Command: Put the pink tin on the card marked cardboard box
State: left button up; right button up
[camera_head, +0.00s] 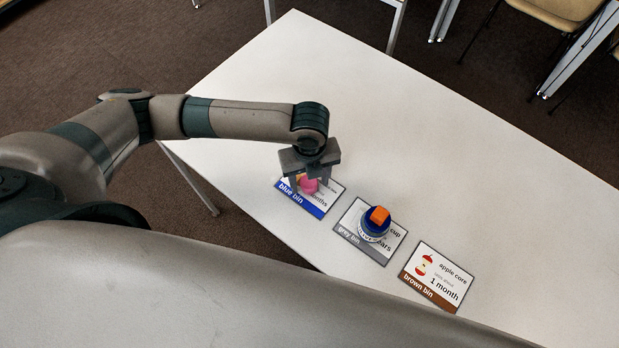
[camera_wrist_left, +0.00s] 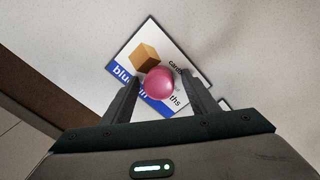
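The pink tin (camera_head: 308,186) is at the blue bin card (camera_head: 318,207), which carries a picture of a cardboard box. In the left wrist view the pink tin (camera_wrist_left: 158,83) shows as a round pink top in front of the card (camera_wrist_left: 150,45), partly covering its lettering. My left gripper (camera_head: 311,180) points down over the card. In the left wrist view its fingers (camera_wrist_left: 162,80) stand on either side of the tin with gaps showing, so it is open around it. The tin's underside is hidden. My right gripper is not in view.
To the right, the grey bin card (camera_head: 348,221) bears a blue and white round object (camera_head: 374,227) with an orange block (camera_head: 379,215) on top. The brown bin card (camera_head: 452,268), marked apple core, is bare. The white table (camera_head: 440,130) is clear behind the cards.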

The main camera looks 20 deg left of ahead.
pick_arm(q)
jog(key=shift+r, duration=0.15)
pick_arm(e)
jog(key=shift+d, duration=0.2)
pick_arm(q)
jog(key=shift+r, duration=0.55)
notch_tip(320, 180, up, 7)
jog(key=shift+f+b, duration=0.1)
jog(key=shift+b, duration=0.7)
jog(key=shift+r, duration=2.05)
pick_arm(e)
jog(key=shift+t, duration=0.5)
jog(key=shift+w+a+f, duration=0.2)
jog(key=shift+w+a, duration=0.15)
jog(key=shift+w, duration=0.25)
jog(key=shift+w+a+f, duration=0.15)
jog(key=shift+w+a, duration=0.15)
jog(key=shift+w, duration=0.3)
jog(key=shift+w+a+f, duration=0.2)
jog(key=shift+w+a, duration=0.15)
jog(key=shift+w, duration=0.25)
